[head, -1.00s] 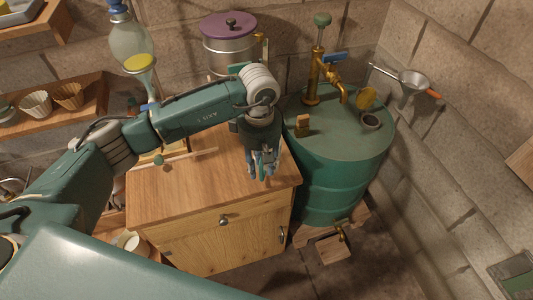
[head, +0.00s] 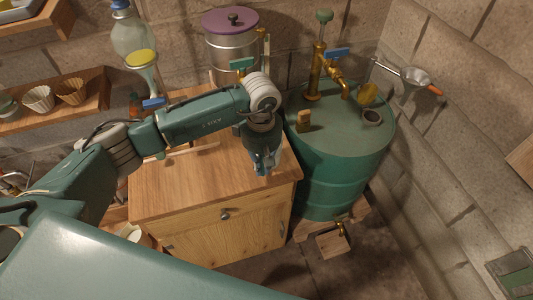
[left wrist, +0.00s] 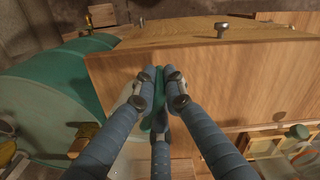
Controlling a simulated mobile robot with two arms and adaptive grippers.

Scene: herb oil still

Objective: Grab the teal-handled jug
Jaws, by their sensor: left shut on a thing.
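My left gripper (head: 265,168) is over the front right part of the wooden cabinet top. In the left wrist view its fingers (left wrist: 158,92) are shut around an upright teal strip, which looks like the jug's teal handle (left wrist: 160,74). A pale, see-through shape beside the fingers looks like part of the jug's body (left wrist: 124,100). The fingers hide most of the jug. In the head view my arm and gripper cover it, so I cannot tell whether it touches the cabinet top. My right gripper is not in view.
The wooden cabinet (head: 180,200) has a bare front top. A teal drum (head: 340,175) with a brass pump (head: 316,75) stands close on the right. A purple-lidded metal pot (head: 232,52) and a glass vessel with yellow liquid (head: 141,58) are behind my arm.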

